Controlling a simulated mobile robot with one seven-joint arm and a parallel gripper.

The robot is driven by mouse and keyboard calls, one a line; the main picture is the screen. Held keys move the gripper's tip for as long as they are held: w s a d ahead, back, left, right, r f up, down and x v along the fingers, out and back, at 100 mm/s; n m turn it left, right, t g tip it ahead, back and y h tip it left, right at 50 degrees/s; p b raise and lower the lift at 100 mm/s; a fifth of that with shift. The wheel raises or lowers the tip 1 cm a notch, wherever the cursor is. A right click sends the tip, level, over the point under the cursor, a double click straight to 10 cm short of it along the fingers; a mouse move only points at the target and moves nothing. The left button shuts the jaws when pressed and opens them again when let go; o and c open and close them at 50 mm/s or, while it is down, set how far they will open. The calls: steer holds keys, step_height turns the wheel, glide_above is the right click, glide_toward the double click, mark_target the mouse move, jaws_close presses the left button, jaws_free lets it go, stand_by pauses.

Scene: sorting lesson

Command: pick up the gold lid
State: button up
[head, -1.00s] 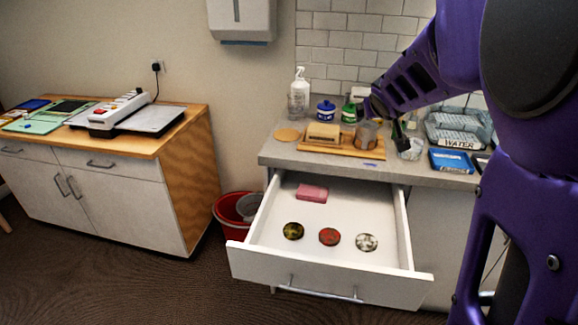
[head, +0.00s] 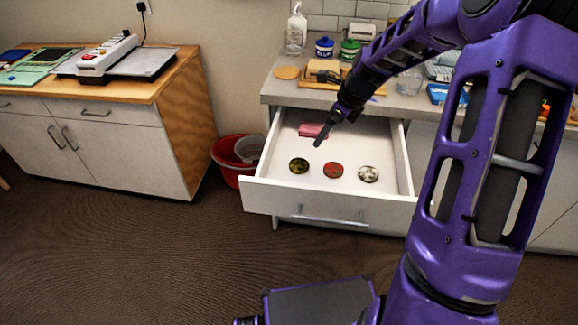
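The gold lid (head: 299,166) is a round, dark gold disc with dark blotches. It lies flat at the left of a row of lids in the open drawer (head: 285,192). Beside it are a red lid (head: 333,170) and a silver-white patterned lid (head: 368,174). My gripper (head: 322,138) reaches over the drawer, pointing down and left. In the picture its tip is a little above and right of the gold lid, apart from it. The fingers overlap in this view, so their opening is hidden. No held thing shows.
A pink block (head: 311,130) lies at the back of the drawer, close to my gripper in the picture. Drawer walls surround the lids. The counter (head: 283,93) behind holds jars, a bottle and a board. A red bin (head: 229,158) stands left of the drawer.

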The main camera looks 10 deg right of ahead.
steer(key=b, duration=0.1)
glide_toward(301, 165)
steer(key=shift+x, duration=4.05)
steer(key=shift+c, duration=0.2)
steer(key=c, duration=1.1)
